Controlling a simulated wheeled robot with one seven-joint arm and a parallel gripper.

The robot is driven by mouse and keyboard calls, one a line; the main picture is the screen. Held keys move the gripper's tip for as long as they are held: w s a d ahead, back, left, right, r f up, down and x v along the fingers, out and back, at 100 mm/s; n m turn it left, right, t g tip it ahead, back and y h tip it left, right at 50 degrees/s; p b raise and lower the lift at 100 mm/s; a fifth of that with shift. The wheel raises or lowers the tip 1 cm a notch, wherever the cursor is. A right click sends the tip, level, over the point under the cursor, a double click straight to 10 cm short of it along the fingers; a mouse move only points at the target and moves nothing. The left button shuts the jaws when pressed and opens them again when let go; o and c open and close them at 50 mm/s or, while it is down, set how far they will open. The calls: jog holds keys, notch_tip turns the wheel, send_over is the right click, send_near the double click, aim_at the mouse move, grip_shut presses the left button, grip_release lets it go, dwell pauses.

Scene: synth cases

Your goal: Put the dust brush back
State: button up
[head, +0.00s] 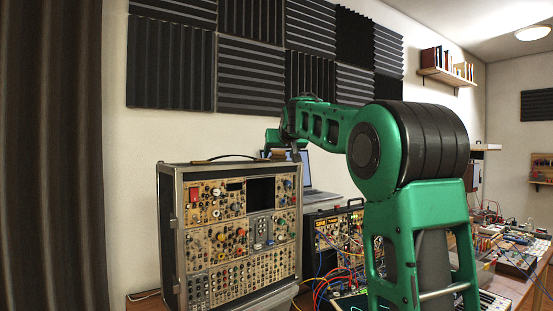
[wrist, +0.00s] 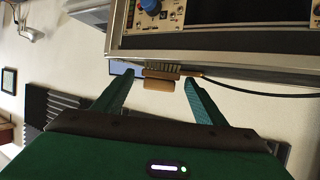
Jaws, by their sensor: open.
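The dust brush (wrist: 158,84) has a pale wooden handle and short bristles. In the wrist view it is at the edge of the synth case (wrist: 225,42), bristles towards the case, which appears upside down there. My gripper (wrist: 157,85) is open, with its two green fingers on either side of the brush and gaps to both. In the head view my gripper (head: 283,148) is over the top right of the large synth case (head: 168,225). The brush is small and partly hidden there. I cannot tell whether a finger touches it.
The case's black carrying handle (wrist: 255,91) arches beside the brush. A laptop (head: 310,170) stands behind the case to the right. A second module rack (head: 335,225) with patch cables stands right of the case. Dark foam panels (head: 250,68) cover the wall behind.

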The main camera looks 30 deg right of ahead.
jog(key=v, duration=1.1)
jog(key=shift+s, duration=0.15)
jog(key=s+a+f+m+g+y, duration=0.15)
jog(key=s+f+g, duration=0.35)
jog(key=s+f, duration=1.1)
jog(key=s+a+f+g+y, duration=0.2)
jog(key=s+f+g, duration=0.2)
jog(key=s+f, duration=1.1)
jog(key=s+a+f+g+y, duration=0.1)
jog(key=s+a+f, duration=0.2)
jog(key=s+f, duration=0.2)
jog(key=s+a+f+g+y, duration=0.1)
jog(key=s+a+f+g, duration=0.1)
jog(key=s+f, duration=0.4)
notch_tip(320, 180, down, 4)
jog(key=shift+a+f+g, duration=0.1)
jog(key=shift+a+g, duration=0.2)
jog(key=shift+a, duration=0.15)
